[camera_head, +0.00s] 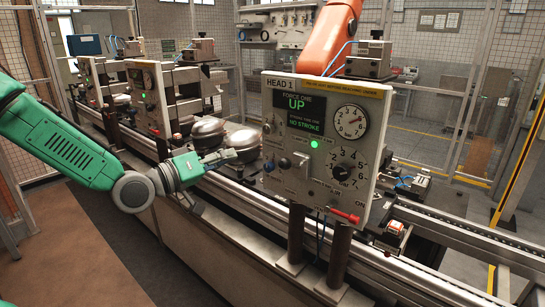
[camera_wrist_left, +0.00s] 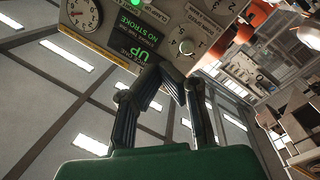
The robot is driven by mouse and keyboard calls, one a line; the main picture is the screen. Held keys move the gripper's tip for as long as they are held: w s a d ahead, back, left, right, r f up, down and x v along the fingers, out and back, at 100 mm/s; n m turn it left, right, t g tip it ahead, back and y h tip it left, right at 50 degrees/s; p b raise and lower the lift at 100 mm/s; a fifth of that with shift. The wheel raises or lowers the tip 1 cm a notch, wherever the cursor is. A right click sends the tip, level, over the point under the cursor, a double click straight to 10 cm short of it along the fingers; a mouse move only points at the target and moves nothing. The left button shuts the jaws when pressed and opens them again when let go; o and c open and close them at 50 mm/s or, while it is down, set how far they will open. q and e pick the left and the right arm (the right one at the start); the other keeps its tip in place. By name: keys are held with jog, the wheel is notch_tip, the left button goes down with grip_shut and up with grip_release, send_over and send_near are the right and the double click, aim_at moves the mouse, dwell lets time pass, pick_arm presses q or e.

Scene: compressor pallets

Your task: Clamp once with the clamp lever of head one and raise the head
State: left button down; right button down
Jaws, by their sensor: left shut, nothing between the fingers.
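The head one panel (camera_head: 325,185) is grey and marked HEAD 1. Its display (camera_head: 304,115) reads UP and NO STROKE, above a lit green lamp (camera_head: 314,144). A red-handled lever (camera_head: 345,215) sits at its lower right beside the word ON; I cannot tell whether this is the clamp lever. A light toggle lever (camera_head: 303,167) and a dark round knob (camera_head: 284,163) are on its left half. My left gripper (camera_head: 233,155) is shut and empty, left of the panel and apart from it. In the left wrist view its fingers (camera_wrist_left: 168,72) appear before the panel (camera_wrist_left: 115,30), seen upside down.
Rounded metal compressor shells (camera_head: 208,131) stand on the conveyor line behind my left gripper. The conveyor rail (camera_head: 235,195) runs below it. Another panel (camera_head: 143,95) stands further left. An orange robot arm (camera_head: 333,35) is above head one. The brown floor (camera_head: 95,255) at front left is clear.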

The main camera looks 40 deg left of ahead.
aim_at(291, 165)
pick_arm(q)
jog(key=w+d+f+b, duration=0.2)
jog(key=w+d+b, duration=0.3)
jog(key=w, duration=0.5)
jog(key=shift+f+b, duration=0.3)
jog(key=shift+b, duration=0.75)
jog(key=shift+d, duration=0.1)
